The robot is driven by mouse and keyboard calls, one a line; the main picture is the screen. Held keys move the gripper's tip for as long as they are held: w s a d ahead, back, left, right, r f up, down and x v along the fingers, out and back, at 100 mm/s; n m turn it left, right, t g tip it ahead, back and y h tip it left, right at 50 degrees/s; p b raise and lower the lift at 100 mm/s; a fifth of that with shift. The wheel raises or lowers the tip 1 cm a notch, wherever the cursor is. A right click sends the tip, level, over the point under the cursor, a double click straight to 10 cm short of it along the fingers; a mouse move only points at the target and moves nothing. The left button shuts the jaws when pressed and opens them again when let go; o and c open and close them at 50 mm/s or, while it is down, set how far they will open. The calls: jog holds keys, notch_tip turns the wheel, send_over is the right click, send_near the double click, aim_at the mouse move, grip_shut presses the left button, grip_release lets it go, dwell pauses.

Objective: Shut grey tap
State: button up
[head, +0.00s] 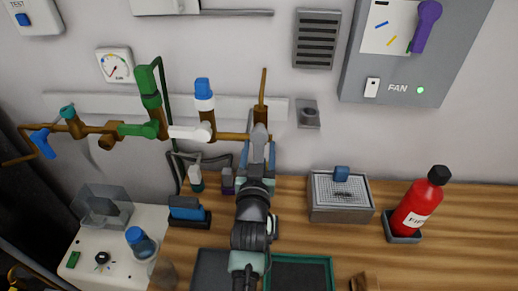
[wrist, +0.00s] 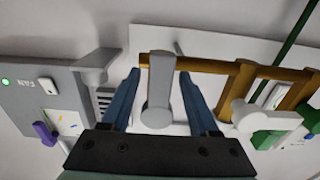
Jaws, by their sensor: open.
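The grey tap (head: 260,134) is at the right end of the brown pipe run on the wall. In the wrist view its grey lever (wrist: 161,82) hangs across the end of the brown pipe (wrist: 205,65) and has a rounded end. My gripper (head: 258,158) is open, with one blue finger on each side of the lever. The wrist view shows gaps between the lever and both fingers of my gripper (wrist: 158,100). My arm hides what lies below the tap in the head view.
A white lever (head: 190,132) and a green lever (head: 138,129) sit left on the same pipe. A grey wall bracket (head: 308,114) is close on the right. Below, the wooden bench (head: 300,235) holds a grey box (head: 340,205) and a red extinguisher (head: 415,208).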

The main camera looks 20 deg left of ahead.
grip_shut()
dwell(1.3)
